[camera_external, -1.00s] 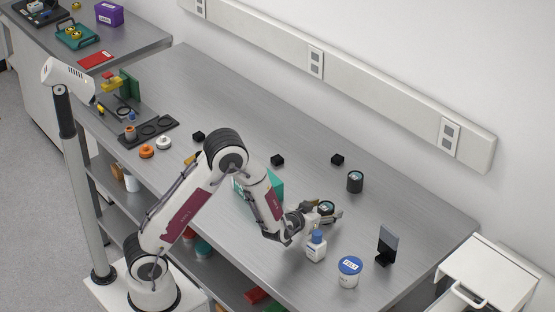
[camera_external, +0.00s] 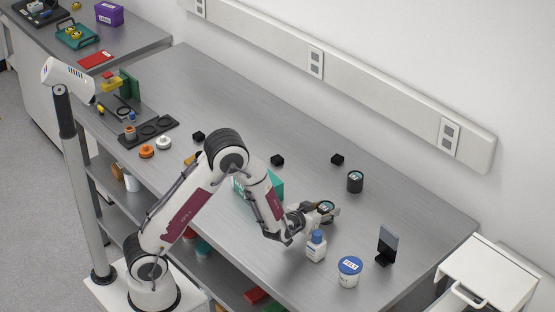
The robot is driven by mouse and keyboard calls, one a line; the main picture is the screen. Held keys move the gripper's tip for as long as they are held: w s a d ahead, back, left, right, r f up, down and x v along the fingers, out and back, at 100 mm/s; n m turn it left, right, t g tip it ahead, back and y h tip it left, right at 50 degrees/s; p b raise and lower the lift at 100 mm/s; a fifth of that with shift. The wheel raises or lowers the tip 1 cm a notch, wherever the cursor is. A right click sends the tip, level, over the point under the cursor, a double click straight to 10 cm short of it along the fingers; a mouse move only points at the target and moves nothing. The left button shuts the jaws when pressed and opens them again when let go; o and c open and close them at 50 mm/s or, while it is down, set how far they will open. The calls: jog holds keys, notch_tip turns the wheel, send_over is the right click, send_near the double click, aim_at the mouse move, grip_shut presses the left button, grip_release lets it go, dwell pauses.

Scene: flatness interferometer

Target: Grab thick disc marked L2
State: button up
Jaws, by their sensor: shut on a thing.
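My gripper (camera_external: 326,212) is low over the right part of the steel bench. It is shut on a dark thick disc (camera_external: 326,207) with a pale top, which sits between the fingers. A similar dark thick disc (camera_external: 355,181) stands apart from the gripper, a little farther back and to the right. The markings on both discs are too small to read, so I cannot tell which is L2.
A white bottle with a blue cap (camera_external: 316,246) stands close in front of my gripper. A blue-lidded tub (camera_external: 349,272) and a dark upright plate (camera_external: 387,245) are to the right. A teal box (camera_external: 271,186) is behind my forearm. The bench's back middle is mostly clear.

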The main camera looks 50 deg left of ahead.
aim_at(326, 206)
jog(key=shift+r, duration=0.1)
jog(key=shift+r, duration=4.9)
